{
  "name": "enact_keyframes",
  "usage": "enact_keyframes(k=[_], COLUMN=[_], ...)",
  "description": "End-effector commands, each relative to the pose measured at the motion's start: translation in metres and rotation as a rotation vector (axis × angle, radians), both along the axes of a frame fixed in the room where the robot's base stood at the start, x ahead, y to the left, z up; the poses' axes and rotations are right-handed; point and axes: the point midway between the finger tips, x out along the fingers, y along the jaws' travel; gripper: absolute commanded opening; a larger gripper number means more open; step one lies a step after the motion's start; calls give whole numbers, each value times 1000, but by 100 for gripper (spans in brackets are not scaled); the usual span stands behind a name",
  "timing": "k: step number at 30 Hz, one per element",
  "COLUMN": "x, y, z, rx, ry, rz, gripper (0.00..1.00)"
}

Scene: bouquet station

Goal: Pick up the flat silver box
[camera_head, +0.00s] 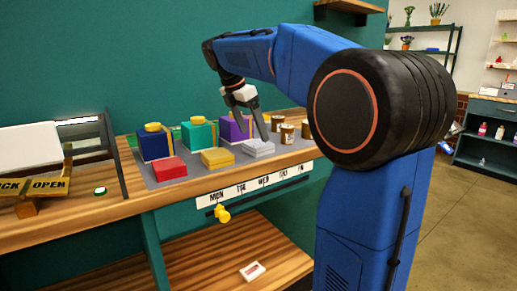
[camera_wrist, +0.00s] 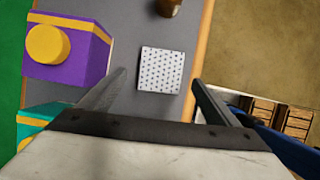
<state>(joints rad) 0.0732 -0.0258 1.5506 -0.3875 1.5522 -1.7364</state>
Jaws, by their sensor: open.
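The flat silver box (camera_head: 258,148) lies on the grey mat, on the front row, right of a flat yellow box. In the wrist view the silver box (camera_wrist: 161,69) shows a pale top with small dark marks. It lies ahead of and between my two fingers. My gripper (camera_head: 262,124) is above the mat, pointing down close to the silver box. Its fingers (camera_wrist: 158,82) are spread wide with nothing between them. The height gap between the fingertips and the box is hard to tell.
A purple box (camera_head: 234,128) stands behind the silver box, beside teal (camera_head: 198,135) and navy (camera_head: 154,144) boxes. Flat yellow (camera_head: 217,158) and red (camera_head: 170,168) boxes lie to its left. Several brown jars (camera_head: 287,134) stand to its right. The counter's front edge is close.

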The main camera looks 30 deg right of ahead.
Motion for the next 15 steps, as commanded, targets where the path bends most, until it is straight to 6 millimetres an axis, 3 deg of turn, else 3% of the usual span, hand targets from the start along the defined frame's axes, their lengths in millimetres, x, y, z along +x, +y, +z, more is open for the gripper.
enact_keyframes(k=[9,15], x=[-1,0], y=[-15,-19], z=[-37,-47], rx=[0,0], ry=[1,0], rz=[-2,0], gripper=[84,84])
